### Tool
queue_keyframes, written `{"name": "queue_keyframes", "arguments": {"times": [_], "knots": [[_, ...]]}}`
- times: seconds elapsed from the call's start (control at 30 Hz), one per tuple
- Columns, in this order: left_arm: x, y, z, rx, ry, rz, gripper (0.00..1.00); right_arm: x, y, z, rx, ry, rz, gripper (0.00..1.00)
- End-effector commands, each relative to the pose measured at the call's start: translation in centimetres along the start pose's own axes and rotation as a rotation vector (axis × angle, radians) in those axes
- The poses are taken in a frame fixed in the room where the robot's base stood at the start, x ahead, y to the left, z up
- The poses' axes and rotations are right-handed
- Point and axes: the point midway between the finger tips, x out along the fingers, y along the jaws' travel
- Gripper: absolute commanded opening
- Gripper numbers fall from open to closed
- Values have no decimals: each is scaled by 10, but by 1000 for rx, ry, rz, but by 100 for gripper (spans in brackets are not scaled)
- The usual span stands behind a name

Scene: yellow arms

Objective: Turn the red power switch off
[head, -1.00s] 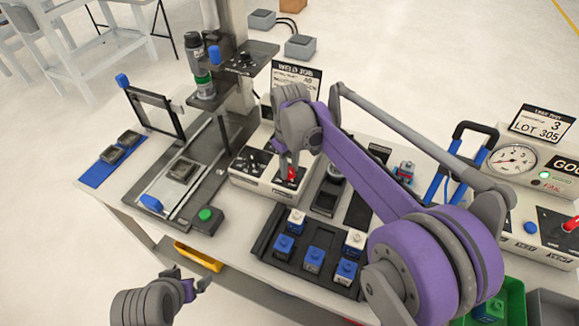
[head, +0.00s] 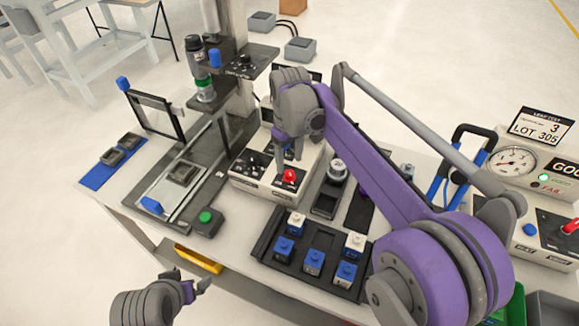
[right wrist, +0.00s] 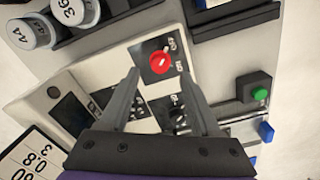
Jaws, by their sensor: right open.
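The red power switch (head: 289,176) sits on the front panel of a white control box (head: 250,186). In the right wrist view the red switch (right wrist: 160,62) shows as a round red cap beside small white lettering; its lever position is hard to tell. My right gripper (head: 288,152) is just above the switch, pointing down. In the right wrist view its two fingers (right wrist: 158,76) are apart, with the red cap beyond and between their tips, and nothing is held. My left gripper (head: 195,289) is low at the front, off the table edge, with its fingers apart and empty.
A black tray with blue and white blocks (head: 262,247) lies in front of the box. A green button (head: 206,217) and a dark press fixture (head: 222,150) stand to the left. A gauge station (head: 512,160) is at the right.

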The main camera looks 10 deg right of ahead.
Motion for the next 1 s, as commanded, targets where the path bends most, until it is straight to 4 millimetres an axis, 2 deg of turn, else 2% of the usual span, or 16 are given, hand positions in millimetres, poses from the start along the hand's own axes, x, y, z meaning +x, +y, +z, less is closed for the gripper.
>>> {"name": "queue_keyframes", "arguments": {"times": [0.1,0.33,0.5,1.0], "knots": [[-2,0,-2,0,2,0,99,-26,0,0,0,0,0,64],[-4,0,-5,0,4,0,99,-57,0,0,0,0,0,64],[-5,0,-5,0,4,0,99,-63,0,0,0,0,0,64],[-5,0,-5,0,4,0,99,-62,0,0,0,0,0,64]]}}
